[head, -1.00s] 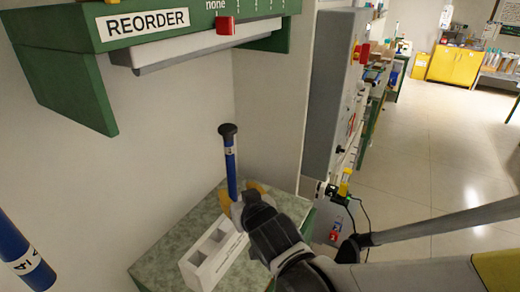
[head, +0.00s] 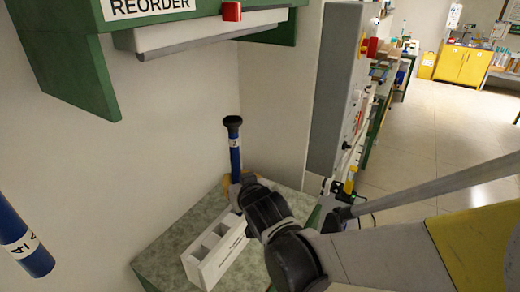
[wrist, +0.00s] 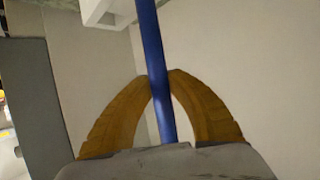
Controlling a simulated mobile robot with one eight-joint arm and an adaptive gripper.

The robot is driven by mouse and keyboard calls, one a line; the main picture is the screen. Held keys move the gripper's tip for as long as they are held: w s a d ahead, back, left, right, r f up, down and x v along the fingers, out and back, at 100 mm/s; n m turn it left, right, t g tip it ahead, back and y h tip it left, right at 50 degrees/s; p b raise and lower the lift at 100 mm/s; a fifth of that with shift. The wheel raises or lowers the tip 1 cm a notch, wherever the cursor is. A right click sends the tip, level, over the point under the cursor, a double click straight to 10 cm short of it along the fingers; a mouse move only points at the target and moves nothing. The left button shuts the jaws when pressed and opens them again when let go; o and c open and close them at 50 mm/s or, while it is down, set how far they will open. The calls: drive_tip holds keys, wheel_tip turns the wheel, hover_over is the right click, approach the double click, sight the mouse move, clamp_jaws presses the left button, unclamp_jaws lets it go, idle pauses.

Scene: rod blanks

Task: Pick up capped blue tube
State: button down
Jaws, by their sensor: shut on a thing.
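The blue tube (head: 235,155) with a black cap stands nearly upright in the head view, with a white label band below its cap. My gripper (wrist: 160,80) is shut on the tube, its two tan curved fingers meeting on either side of the blue shaft in the wrist view. In the head view the gripper (head: 236,182) is at the tube's lower part. The tube's bottom end is hidden behind my gripper and arm.
A white block with square openings (head: 216,248) sits on the green speckled counter (head: 165,248). A green shelf marked REORDER (head: 65,70) hangs above left. Another blue tube (head: 22,240) shows at the left edge. A grey cabinet (head: 340,90) stands right of the counter.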

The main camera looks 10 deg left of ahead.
sight(236, 141)
drive_tip(key=shift+r, duration=0.1)
drive_tip(key=shift+s+d+r+p, duration=0.1)
drive_tip(key=shift+d+r+p, duration=0.1)
drive_tip(key=shift+r+p, duration=0.25)
wheel_tip(236, 141, up, 11)
drive_tip(key=p, duration=0.4)
drive_tip(key=s+d+p, duration=0.1)
drive_tip(key=s+d, duration=0.2)
drive_tip(key=d, duration=0.6)
drive_tip(key=s+d+p, duration=0.2)
drive_tip(key=s+d, duration=0.2)
drive_tip(key=d, duration=0.5)
drive_tip(key=shift+s+f, duration=0.25)
